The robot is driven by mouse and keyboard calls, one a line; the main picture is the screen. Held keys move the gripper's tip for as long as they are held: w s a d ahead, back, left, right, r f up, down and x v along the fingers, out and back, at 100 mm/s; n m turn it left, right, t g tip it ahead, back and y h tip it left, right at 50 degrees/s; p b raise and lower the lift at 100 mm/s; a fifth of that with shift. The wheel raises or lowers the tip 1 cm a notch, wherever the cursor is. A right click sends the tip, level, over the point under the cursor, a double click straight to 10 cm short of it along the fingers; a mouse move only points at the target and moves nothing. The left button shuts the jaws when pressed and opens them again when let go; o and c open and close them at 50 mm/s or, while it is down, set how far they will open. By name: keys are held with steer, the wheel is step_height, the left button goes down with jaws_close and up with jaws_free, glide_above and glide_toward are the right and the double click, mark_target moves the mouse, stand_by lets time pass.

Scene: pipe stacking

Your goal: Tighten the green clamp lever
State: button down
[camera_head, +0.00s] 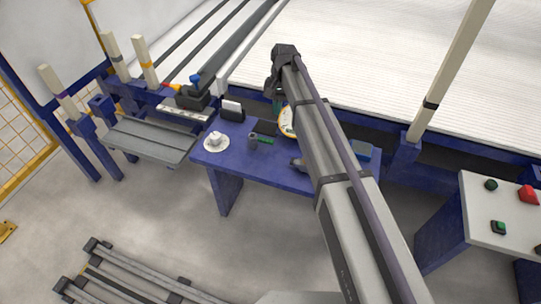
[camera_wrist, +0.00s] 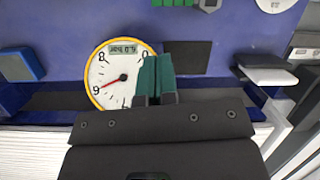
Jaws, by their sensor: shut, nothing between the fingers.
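I cannot make out a green clamp lever for certain in either view. A small green piece (camera_head: 266,139) lies on the blue table beside a dark grey cylinder (camera_head: 253,141). The green piece also shows, cut off, at the top of the wrist view (camera_wrist: 172,3). My gripper (camera_wrist: 154,72) has teal fingers, which are closed together and empty. They overlap the right side of a round gauge (camera_wrist: 104,80) in the wrist view. In the head view my gripper (camera_head: 278,102) hangs above the table's back edge, partly hidden by my arm.
The blue table (camera_head: 232,162) also bears a white cup on a saucer (camera_head: 216,146) and a black-and-white box (camera_head: 233,109). A grey tray (camera_head: 150,140) is at left. Upright posts (camera_head: 114,56) stand behind it. A button panel (camera_head: 500,210) stands at right.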

mark_target(261, 140)
steer(key=shift+w+a+r+m+g+p, duration=0.4)
steer(key=shift+w+r+m+g+p, duration=0.15)
steer(key=shift+m, duration=0.45)
steer(key=shift+s, duration=0.15)
steer(key=b+x, duration=0.9)
steer(key=x, duration=0.1)
steer(key=shift+f, duration=0.1)
steer(key=shift+a, duration=0.1)
